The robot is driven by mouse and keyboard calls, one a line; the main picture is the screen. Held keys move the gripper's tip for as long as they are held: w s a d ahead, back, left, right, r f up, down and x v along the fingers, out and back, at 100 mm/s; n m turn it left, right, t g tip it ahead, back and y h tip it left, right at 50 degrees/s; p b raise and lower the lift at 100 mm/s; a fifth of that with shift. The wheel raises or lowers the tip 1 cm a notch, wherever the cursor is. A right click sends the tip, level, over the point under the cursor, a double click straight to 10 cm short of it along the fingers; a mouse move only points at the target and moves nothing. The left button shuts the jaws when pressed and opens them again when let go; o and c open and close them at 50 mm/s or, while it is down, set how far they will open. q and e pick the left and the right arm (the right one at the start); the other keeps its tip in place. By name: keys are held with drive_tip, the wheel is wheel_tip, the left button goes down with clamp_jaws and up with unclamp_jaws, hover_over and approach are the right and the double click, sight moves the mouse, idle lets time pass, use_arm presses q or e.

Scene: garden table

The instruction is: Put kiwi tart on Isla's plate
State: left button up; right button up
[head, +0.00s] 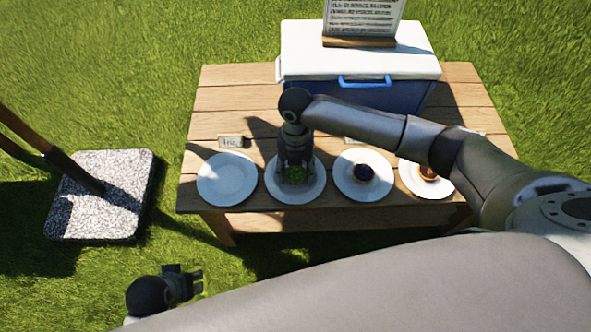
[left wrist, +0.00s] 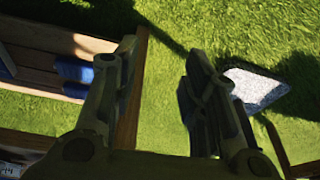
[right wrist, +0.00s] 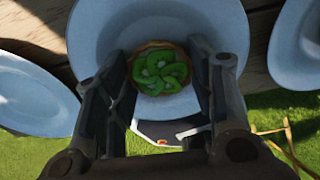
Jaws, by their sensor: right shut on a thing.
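The kiwi tart (head: 296,174), a small crust topped with green slices, is at the second plate from the left (head: 312,193). It also shows in the right wrist view (right wrist: 160,70), between the fingers. My right gripper (head: 295,168) points down over that plate and is shut on the tart; I cannot tell whether the tart still touches the plate. The leftmost plate (head: 226,179) is empty, with a name card (head: 230,142) behind it whose writing is too small to read surely. My left gripper (head: 198,282) is open and empty over the grass, left of the table's front.
A dark berry tart (head: 363,173) sits on the third plate; another tart (head: 429,172) is on the fourth, partly hidden by my right arm. A blue cooler (head: 360,60) with a white lid bears a sign (head: 362,18). A stone base (head: 100,195) with a pole stands left.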

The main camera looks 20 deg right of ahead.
sight(296, 168)
drive_tip(key=shift+f, duration=0.1)
drive_tip(key=o, duration=1)
drive_tip(key=shift+o, duration=0.2)
drive_tip(key=shift+r, duration=0.35)
use_arm(q)
wheel_tip(296, 168, down, 9)
drive_tip(key=s+p, duration=0.2)
drive_tip(key=shift+r+g+p, duration=0.15)
drive_tip(key=shift+g+p, duration=0.15)
use_arm(e)
wheel_tip(296, 168, up, 12)
drive_tip(key=w, duration=0.1)
drive_tip(key=shift+w+d+f, duration=0.2)
